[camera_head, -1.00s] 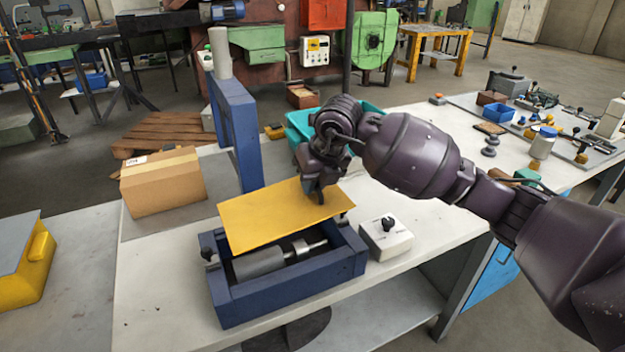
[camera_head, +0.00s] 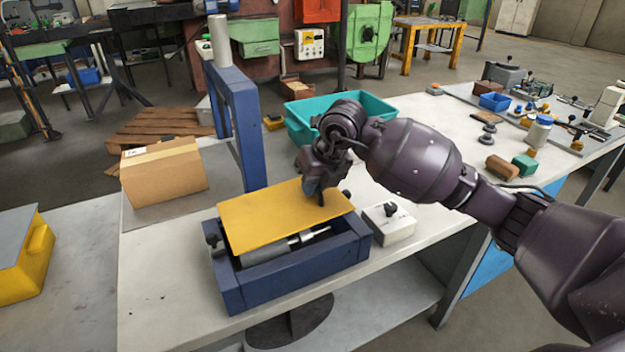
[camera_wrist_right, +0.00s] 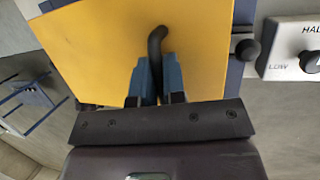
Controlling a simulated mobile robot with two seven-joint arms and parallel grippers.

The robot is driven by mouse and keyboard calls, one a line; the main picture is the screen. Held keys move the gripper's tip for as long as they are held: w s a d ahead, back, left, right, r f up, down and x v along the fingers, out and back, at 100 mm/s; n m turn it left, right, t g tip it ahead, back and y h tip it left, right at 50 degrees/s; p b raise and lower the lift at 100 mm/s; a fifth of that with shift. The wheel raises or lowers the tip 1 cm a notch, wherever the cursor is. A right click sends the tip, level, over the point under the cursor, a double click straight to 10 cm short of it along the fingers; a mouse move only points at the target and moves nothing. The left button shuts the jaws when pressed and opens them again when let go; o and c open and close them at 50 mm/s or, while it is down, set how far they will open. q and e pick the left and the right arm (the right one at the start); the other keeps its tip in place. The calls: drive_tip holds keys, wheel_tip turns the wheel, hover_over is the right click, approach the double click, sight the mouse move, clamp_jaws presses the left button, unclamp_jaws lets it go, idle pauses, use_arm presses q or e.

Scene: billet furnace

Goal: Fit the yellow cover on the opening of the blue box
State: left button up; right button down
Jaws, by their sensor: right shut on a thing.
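The yellow cover (camera_head: 275,217) is a flat plate held over the rear part of the blue box (camera_head: 290,282). My right gripper (camera_head: 318,190) is shut on the cover's dark handle, which shows between its blue fingers (camera_wrist_right: 156,80) in the right wrist view. The cover (camera_wrist_right: 110,45) fills much of that view. In the head view the box's front part is open below the cover, and a grey cylinder with a rod (camera_head: 280,248) shows inside. I cannot tell whether the cover touches the box's rear rim. My left gripper is not in view.
A white control box with a knob (camera_head: 389,222) stands close to the right of the blue box. A blue press frame (camera_head: 247,130) rises behind it. A cardboard box (camera_head: 163,178) is at left, and a teal bin (camera_head: 375,103) is behind my arm.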

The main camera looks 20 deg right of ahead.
sight(312, 200)
drive_tip(key=shift+f+b, duration=0.7)
drive_tip(key=shift+f, duration=1.35)
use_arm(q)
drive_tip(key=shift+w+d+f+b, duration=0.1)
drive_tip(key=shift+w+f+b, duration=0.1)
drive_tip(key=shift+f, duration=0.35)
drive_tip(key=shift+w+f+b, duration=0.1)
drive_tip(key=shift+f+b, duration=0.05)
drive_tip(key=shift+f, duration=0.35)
use_arm(e)
drive_tip(key=shift+f, duration=0.3)
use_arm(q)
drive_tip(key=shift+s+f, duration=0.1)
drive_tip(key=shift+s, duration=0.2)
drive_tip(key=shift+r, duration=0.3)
use_arm(e)
drive_tip(key=shift+a+r, duration=0.15)
drive_tip(key=shift+r, duration=0.05)
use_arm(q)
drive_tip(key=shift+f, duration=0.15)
use_arm(e)
drive_tip(key=shift+f, duration=0.6)
drive_tip(key=c, duration=1.1)
unclamp_jaws()
